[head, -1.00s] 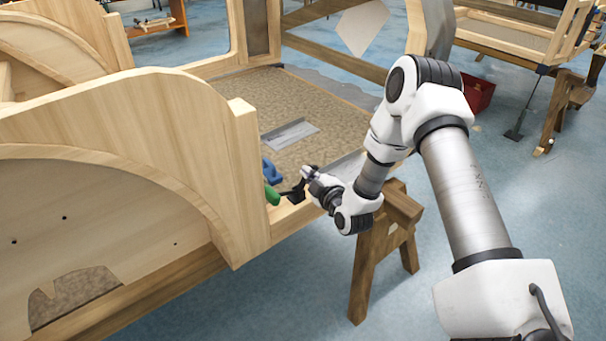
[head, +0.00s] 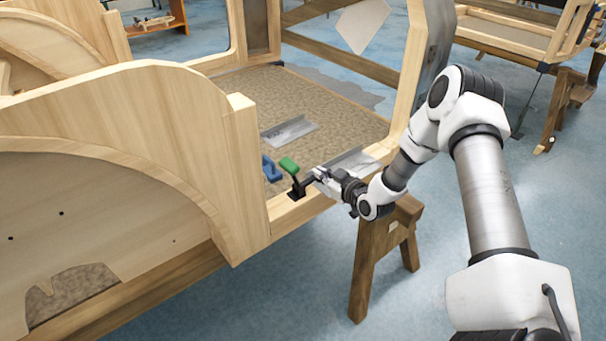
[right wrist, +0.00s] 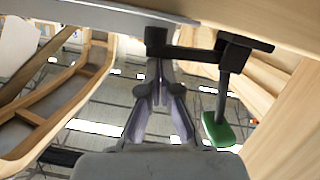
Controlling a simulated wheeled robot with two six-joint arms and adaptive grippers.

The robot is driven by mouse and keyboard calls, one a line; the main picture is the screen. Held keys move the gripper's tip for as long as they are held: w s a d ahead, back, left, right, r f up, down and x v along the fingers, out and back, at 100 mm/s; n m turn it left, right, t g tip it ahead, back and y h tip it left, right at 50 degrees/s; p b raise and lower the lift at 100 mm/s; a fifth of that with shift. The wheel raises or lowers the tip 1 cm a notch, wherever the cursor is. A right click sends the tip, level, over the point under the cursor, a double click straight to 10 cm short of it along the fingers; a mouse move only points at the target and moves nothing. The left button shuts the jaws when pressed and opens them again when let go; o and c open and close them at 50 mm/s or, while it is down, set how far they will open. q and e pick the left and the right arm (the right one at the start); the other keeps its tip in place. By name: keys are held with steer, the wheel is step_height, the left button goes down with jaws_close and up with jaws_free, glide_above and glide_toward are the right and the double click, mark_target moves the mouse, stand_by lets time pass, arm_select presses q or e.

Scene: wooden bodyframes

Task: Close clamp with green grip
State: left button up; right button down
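The clamp with the green grip (head: 289,165) sits on the wooden sill beside the pale upright post. Its black body (head: 297,191) is low on the sill, and its handle stands up, leaning left. In the right wrist view the green grip (right wrist: 219,129) hangs at the right, with a dark bar and post above the fingers. My right gripper (head: 318,174) is just right of the clamp. In the wrist view its fingertips (right wrist: 160,68) are nearly together, close under the dark post, with nothing seen between them. Contact cannot be told. My left gripper is out of view.
A grey metal plate (head: 350,163) lies right of the clamp. The curved wooden panel (head: 150,110) and its post stand close on the left. A wooden trestle (head: 385,245) supports the frame below my arm.

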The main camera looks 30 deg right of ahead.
steer(key=shift+d+f, duration=0.15)
steer(key=shift+f, duration=0.25)
stand_by(0.3)
